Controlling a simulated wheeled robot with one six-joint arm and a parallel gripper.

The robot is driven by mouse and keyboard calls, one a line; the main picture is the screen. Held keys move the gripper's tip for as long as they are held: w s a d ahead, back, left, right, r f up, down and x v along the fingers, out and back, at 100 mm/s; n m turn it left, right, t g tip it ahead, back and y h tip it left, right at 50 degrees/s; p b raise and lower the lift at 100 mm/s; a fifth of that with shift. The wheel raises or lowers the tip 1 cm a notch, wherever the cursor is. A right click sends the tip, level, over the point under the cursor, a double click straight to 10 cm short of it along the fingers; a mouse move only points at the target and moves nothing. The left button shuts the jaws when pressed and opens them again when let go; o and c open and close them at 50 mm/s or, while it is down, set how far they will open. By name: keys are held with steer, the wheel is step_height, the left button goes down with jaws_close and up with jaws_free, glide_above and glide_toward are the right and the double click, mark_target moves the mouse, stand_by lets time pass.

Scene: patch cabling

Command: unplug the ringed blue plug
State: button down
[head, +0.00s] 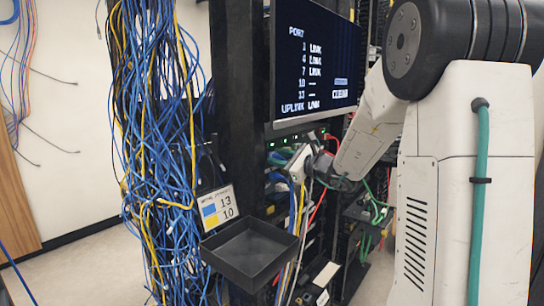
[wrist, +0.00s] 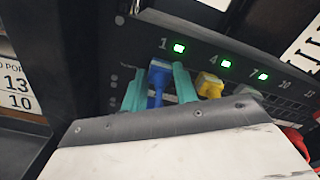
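In the wrist view, a blue plug (wrist: 158,80) sits in the panel under port label 1, with a green light lit beside it. My gripper (wrist: 160,74) has its two teal fingers on either side of this plug. A gap shows at the left finger; the right finger looks very close to the plug or touching it. I cannot make out a ring on the plug. A yellow plug (wrist: 209,85) sits just right of the right finger, under label 4. In the head view my gripper (head: 300,164) is at the rack below the screen, its fingertips hidden.
The screen (head: 315,68) shows link for ports 1, 4, 7 and uplink, dashes for 10 and 13. An empty black tray (head: 247,252) stands front left of my gripper, below a card (head: 217,207) reading 13 and 10. A thick blue-yellow cable bundle (head: 158,150) hangs at left.

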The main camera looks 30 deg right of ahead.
mark_target(277, 157)
steer(key=shift+v, duration=0.8)
stand_by(1.1)
steer(key=shift+v, duration=1.3)
